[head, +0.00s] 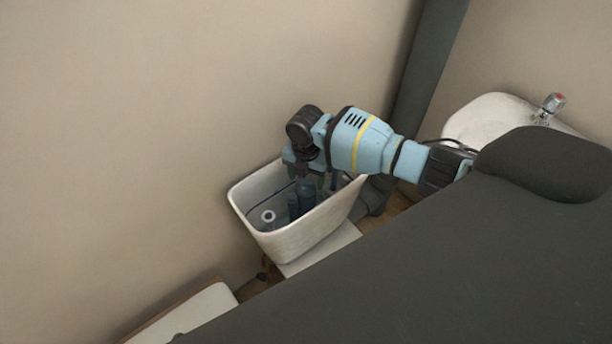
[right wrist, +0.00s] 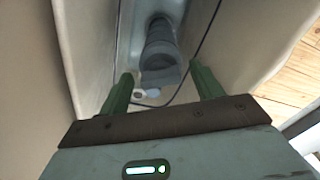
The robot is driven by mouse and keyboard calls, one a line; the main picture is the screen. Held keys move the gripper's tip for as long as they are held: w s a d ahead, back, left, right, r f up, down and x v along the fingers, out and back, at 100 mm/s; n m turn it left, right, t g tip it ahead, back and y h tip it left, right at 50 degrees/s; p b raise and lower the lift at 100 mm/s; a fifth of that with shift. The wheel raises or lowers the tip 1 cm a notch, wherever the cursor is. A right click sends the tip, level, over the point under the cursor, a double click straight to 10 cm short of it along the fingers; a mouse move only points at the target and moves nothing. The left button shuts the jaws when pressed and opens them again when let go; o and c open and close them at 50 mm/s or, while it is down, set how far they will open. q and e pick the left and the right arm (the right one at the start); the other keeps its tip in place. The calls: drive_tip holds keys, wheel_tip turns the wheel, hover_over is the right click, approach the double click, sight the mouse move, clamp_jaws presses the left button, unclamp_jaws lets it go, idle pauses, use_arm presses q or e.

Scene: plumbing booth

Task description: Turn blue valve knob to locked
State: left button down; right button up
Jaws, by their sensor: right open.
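An open white cistern (head: 312,228) stands against the wall in the head view. Dark blue-grey upright fittings (head: 294,207) show inside it, and a pale ring (head: 268,216) sits to their left. My right gripper (head: 312,180) points down into the tank from above, partly hiding the fittings. In the right wrist view, its green fingers (right wrist: 162,72) are apart, with a ribbed grey cylinder (right wrist: 160,50) seen between and beyond them. I cannot tell whether they touch it. I cannot make out clearly which part is the blue valve knob, nor its locked mark. My left gripper is not in view.
The tank walls are close around my right gripper. A thin dark line (right wrist: 208,32) runs inside the tank. A white slab (head: 190,317) lies at lower left. A dark pipe (head: 425,75) stands behind.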

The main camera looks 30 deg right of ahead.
drive_tip(key=c, duration=1)
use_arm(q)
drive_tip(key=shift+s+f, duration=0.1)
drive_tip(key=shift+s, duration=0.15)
use_arm(e)
drive_tip(key=shift+r+m, duration=0.1)
drive_tip(key=shift+m, duration=0.2)
drive_tip(key=shift+m+p, duration=0.55)
drive_tip(key=shift+m, duration=0.35)
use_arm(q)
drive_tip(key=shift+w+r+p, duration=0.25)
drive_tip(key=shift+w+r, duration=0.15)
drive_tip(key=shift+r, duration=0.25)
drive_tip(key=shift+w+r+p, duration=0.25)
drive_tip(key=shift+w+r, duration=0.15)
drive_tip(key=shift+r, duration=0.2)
use_arm(e)
drive_tip(key=shift+s+m, duration=0.1)
drive_tip(key=shift+m, duration=1.5)
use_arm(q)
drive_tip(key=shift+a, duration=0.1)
use_arm(e)
drive_tip(key=o, duration=1)
